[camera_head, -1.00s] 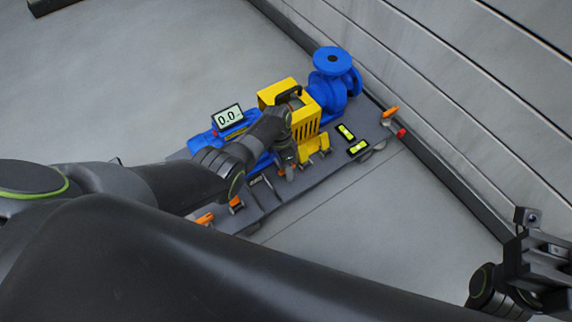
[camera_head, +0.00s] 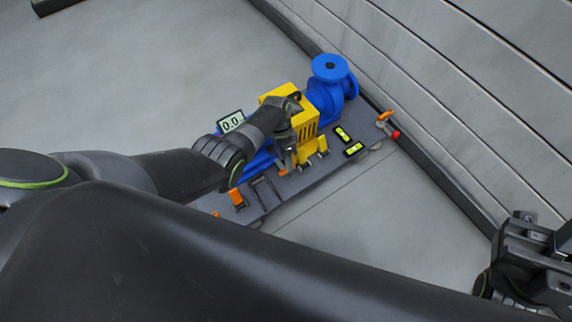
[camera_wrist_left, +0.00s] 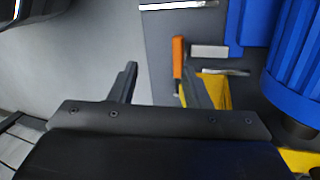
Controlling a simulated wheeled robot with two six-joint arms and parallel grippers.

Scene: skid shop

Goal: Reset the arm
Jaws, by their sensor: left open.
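My left gripper (camera_head: 286,152) hangs beside the yellow guard (camera_head: 302,133) on the skid, with my forearm over part of the blue motor. In the left wrist view, its two fingers (camera_wrist_left: 160,84) stand apart with nothing between them. An orange-handled part (camera_wrist_left: 178,58), a patch of yellow and a blue ribbed body (camera_wrist_left: 292,70) lie near and beyond the right finger there. I cannot tell if that finger touches anything. My right gripper (camera_head: 535,258) is at the lower right edge of the head view, away from the skid and partly cut off.
A panelled wall (camera_head: 440,100) runs along the right.

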